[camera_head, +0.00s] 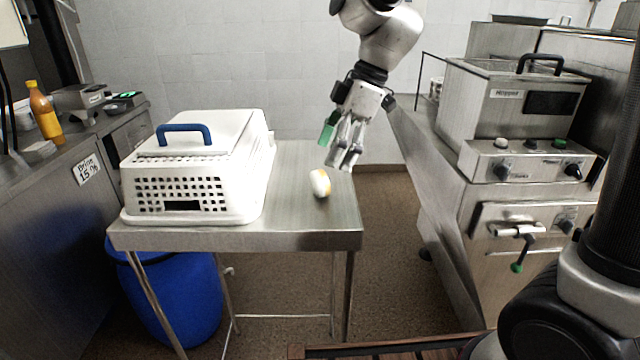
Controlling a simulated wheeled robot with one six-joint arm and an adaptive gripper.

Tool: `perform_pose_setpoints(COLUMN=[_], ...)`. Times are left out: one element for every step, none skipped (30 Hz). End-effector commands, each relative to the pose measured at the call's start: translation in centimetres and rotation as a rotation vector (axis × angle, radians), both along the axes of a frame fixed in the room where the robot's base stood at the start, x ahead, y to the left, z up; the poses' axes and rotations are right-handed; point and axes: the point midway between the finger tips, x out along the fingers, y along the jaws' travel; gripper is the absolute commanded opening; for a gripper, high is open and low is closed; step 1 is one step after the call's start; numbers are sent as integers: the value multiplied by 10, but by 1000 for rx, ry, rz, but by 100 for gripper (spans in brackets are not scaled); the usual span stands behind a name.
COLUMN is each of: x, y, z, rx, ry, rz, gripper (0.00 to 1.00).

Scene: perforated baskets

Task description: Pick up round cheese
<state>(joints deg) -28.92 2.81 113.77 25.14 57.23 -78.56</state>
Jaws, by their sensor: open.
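The round cheese (320,183) is a small white and yellow disc. It seems to stand on its edge on the steel table (290,240), near the table's right side. My gripper (343,160) hangs above the table, pointing down, just above and slightly right of the cheese in the picture. Its fingers are open and empty, and a gap shows between them and the cheese. A green part (327,133) shows at the gripper's left side. How far the gripper is from the cheese in depth is hard to tell.
A white perforated basket (182,193) with a blue handle fills the table's left part. A steel fryer unit (515,120) stands to the right, and a counter with an orange bottle (43,112) to the left. A blue bin (175,300) is under the table. The tabletop behind the cheese is clear.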

Motion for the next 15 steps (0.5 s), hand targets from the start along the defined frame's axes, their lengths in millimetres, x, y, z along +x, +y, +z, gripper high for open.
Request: perform_pose_setpoints(x=[0,-1,-1,-1,-2,-2,-2,-2,-3,-3,-4,-4,-5,-5,-5], y=[0,1,2,4,5,7,8,10,12,14,16,19,22,24,26], z=[-2,-4,-7,-11,-14,-19,-22,-25,-30,-34,-38,-44,-48,-52,-58], rx=[0,0,0,0,0,0,0,0,0,-1,-1,-2,-2,-2,-1], ry=[-9,-11,-13,-13,-13,-13,-13,-14,-13,-12,-12,-11,-12,-12,-11], rz=[23,32,39,41,41,40,40,40,39,39,39,40,39,39,38], gripper=[76,76,76,76,76,76,76,76,76,76,76,76,76,76,76])
